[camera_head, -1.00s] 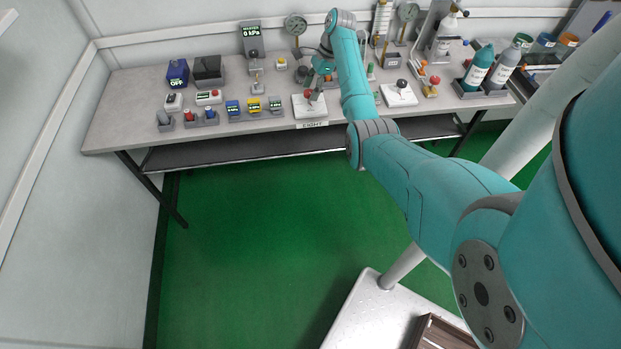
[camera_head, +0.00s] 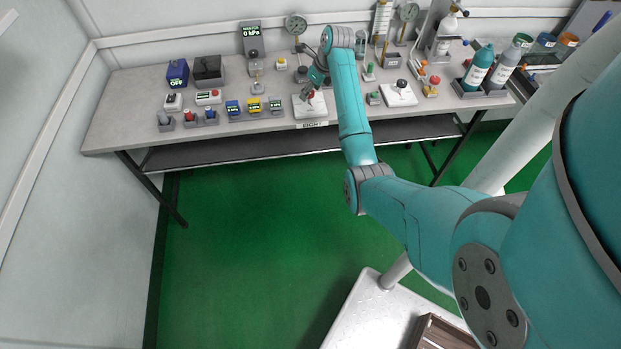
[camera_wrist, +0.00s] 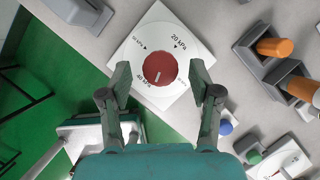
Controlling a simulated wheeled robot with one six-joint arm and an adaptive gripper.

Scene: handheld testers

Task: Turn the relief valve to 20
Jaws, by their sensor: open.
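The relief valve is a round red knob (camera_wrist: 157,68) on a white square plate (camera_wrist: 137,46), printed with a 20 kPa label at upper right, a 40 kPa label at lower left and a hard-to-read label at upper left. A short white mark on the knob points down, away from the 20 kPa label. My gripper (camera_wrist: 161,78) is open, with one finger on each side of the knob; contact cannot be told. In the head view my gripper (camera_head: 308,91) is over the valve plate (camera_head: 299,108) near the table's front edge, partly hiding the knob.
In the wrist view orange-topped testers (camera_wrist: 273,47) stand at right, with a blue button (camera_wrist: 226,127) and another dial plate (camera_wrist: 292,165) at lower right. In the head view small meters (camera_head: 254,106) stand left of the valve, and another white-plated control (camera_head: 399,97) at right.

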